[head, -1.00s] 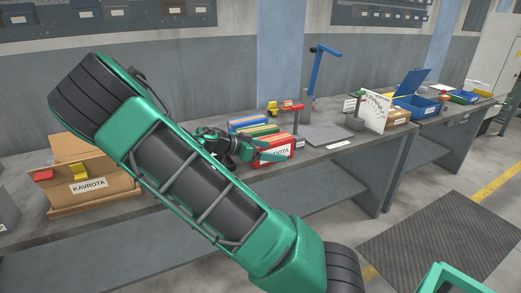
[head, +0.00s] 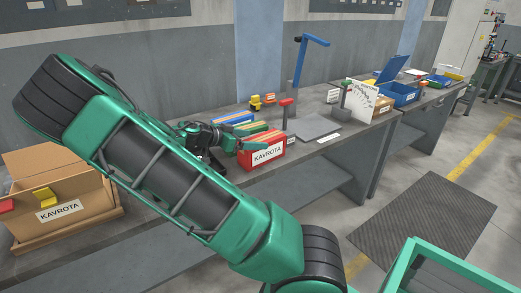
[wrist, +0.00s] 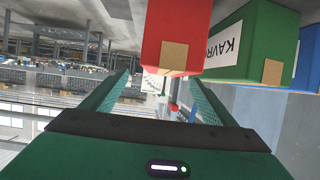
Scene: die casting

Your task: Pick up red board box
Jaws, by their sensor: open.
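The red board box (head: 246,160) with a white KAVROTA label stands on the workbench, at the front of a row of coloured boxes. My gripper (head: 238,141) is at its left end, with one green finger in front of part of the red box. In the wrist view the red box (wrist: 178,35) hangs into the top middle, roughly between the two green fingers of my open gripper (wrist: 158,85). The jaws hold nothing. I cannot tell whether a finger touches the box.
A green box (wrist: 250,45) and a blue box (wrist: 308,60) stand close beside the red one. A red-topped post (head: 286,112) and a grey plate (head: 314,127) are to the right. An open cardboard KAVROTA box (head: 85,210) is at left. The workbench edge runs in front.

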